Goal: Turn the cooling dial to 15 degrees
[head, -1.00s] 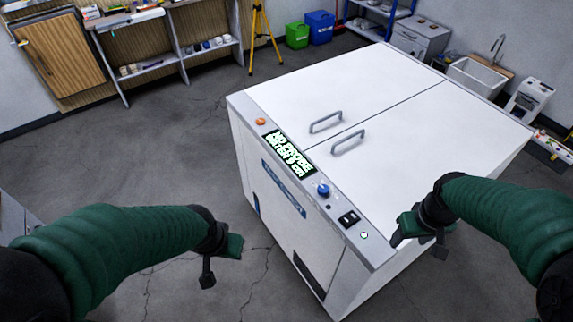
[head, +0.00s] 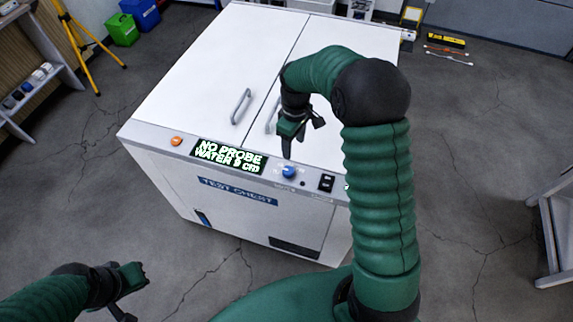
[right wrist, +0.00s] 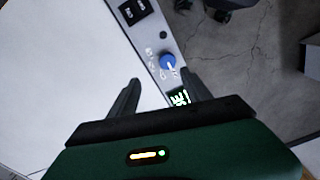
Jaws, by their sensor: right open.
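The blue cooling dial (head: 289,172) sits on the front control strip of the white test chest (head: 205,75). In the right wrist view the dial (right wrist: 168,61) shows a white pointer mark towards the lower right; its scale marks are too small to read. My right gripper (head: 302,140) is open and empty, above the strip just behind the dial. In the right wrist view the dial shows just beyond the gap between its fingertips (right wrist: 162,80), apparently untouched. My left gripper (head: 128,292) hangs at lower left, away from the chest; its jaw opening is unclear.
A lit display (head: 229,156) reads "NO PROBE" and "WATER 9" with a unit. An orange button (head: 176,141) is left of it, a black switch (head: 326,183) right of the dial. Two lid handles (head: 241,106) stand up behind. The floor in front is clear.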

